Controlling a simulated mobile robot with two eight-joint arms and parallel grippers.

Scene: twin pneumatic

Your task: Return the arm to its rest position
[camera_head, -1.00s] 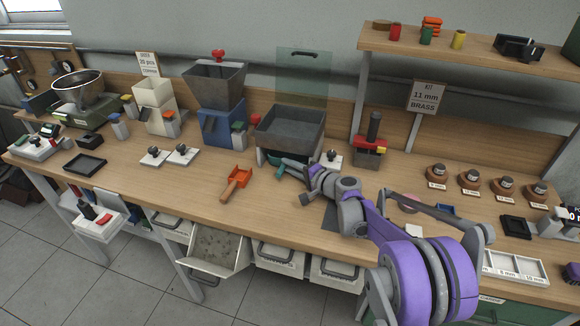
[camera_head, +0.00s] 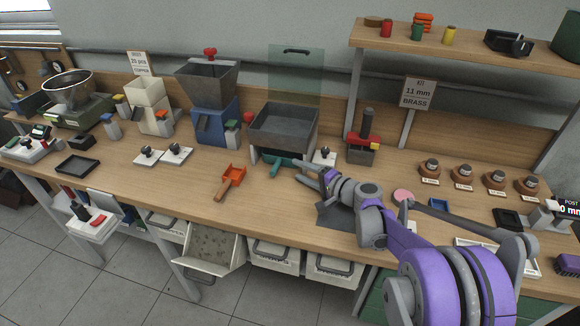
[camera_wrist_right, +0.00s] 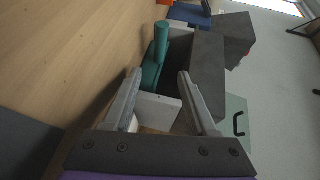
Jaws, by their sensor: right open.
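My right arm, purple and grey, comes in from the lower right in the head view. Its gripper (camera_head: 312,178) is over the bench, to the right of the teal handle (camera_head: 279,167) below the grey bin (camera_head: 285,130). In the right wrist view the gripper (camera_wrist_right: 159,78) has its two grey fingers apart and nothing is held between them. The teal handle (camera_wrist_right: 157,55) shows beyond the fingertips there, apart from them. My left gripper is not in view.
A dark mat (camera_head: 340,217) lies under the arm. Brass-coloured knobbed weights (camera_head: 463,172) line the right side.

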